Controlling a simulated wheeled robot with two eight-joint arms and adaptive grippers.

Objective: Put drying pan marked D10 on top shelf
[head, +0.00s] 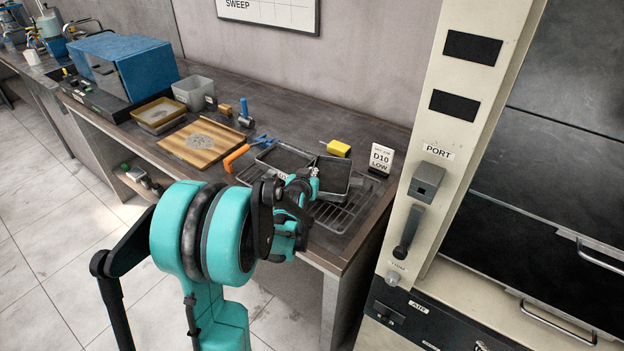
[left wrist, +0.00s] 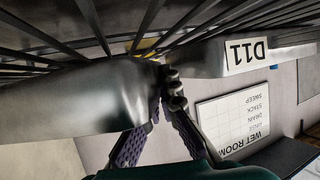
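Two dark drying pans sit on a wire rack (head: 335,217) on the bench, a left one (head: 283,156) and a right one (head: 331,177). My left gripper (head: 301,184) is at the near side of the pans and partly hides them. The left wrist view is upside down; there the gripper's fingertips (left wrist: 161,92) lie close together by the end of a grey pan (left wrist: 75,103) with no visible mark. A pan marked D11 (left wrist: 205,68) is beside it. Whether the fingers pinch a rim is unclear. No D10 mark shows on a pan. My right gripper is out of view.
A card reading "D10 LOW" (head: 380,159) stands at the bench's right end. A yellow block (head: 339,148) and an orange-handled tool (head: 237,157) lie near the pans. The cream cabinet (head: 428,130) stands right, with dark handled panels (head: 545,215). No open shelf is clear.

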